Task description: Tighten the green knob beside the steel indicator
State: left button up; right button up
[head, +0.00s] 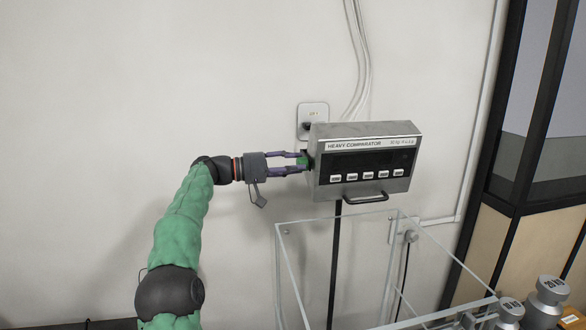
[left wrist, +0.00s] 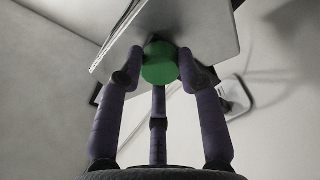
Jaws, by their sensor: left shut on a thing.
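The steel indicator (head: 364,161), labelled heavy comparator, stands on a dark post with a dark display and a row of white buttons. The green knob (head: 304,160) is on its left side, partly hidden by my fingers. It shows clearly as a green disc in the left wrist view (left wrist: 160,62). My left gripper (head: 303,162) comes in level from the left, its purple fingers around the knob and shut on it. In the left wrist view, its fingertips (left wrist: 160,75) meet the knob just beside the indicator's casing (left wrist: 185,28). My right gripper is out of view.
A clear-walled enclosure (head: 335,223) stands below the indicator. Metal weights (head: 548,298) stand at the lower right. A wall socket (head: 313,116) and white cables (head: 358,60) are behind. The space left of the indicator is free apart from my arm.

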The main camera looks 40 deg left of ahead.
pick_arm(q)
jog(key=shift+f, duration=0.25)
jog(key=o, duration=1.1)
jog(key=shift+d+r, duration=0.1)
jog(key=shift+o, duration=0.2)
jog(key=v, duration=1.2)
jog(key=shift+r, duration=0.15)
